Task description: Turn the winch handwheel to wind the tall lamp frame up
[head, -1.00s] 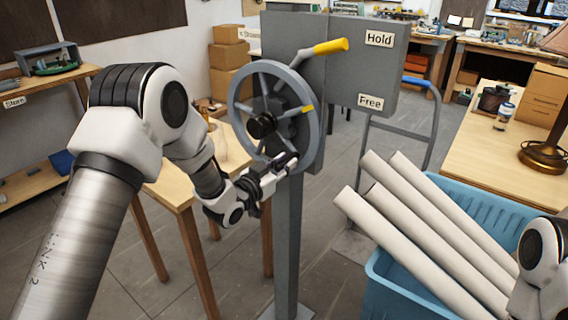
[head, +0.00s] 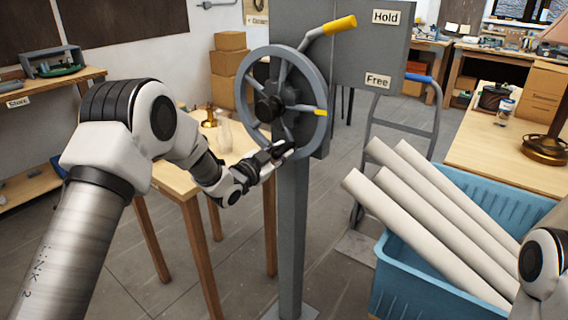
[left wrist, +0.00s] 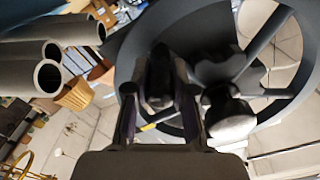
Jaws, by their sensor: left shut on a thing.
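The grey winch handwheel (head: 322,80) has a dark hub and a yellow-tipped piece (head: 320,113) at its right side. It stands on a grey post (head: 292,235). My left gripper (head: 281,150) is shut on the handwheel's rim at the bottom. In the left wrist view the fingers (left wrist: 157,95) close around a dark part of the wheel (left wrist: 195,30); the exact contact is hard to see. A yellow-ended lever (head: 338,25) points up and right, towards the Hold label (head: 386,17), above the Free label (head: 377,80). My right gripper and the tall lamp frame are not in view.
A blue crate (head: 400,290) with several pale tubes (head: 430,215) stands right of the post. A wooden table (head: 165,178) stands behind my left arm. A hand truck (head: 435,110) is behind the crate. A workbench (head: 500,150) runs along the right.

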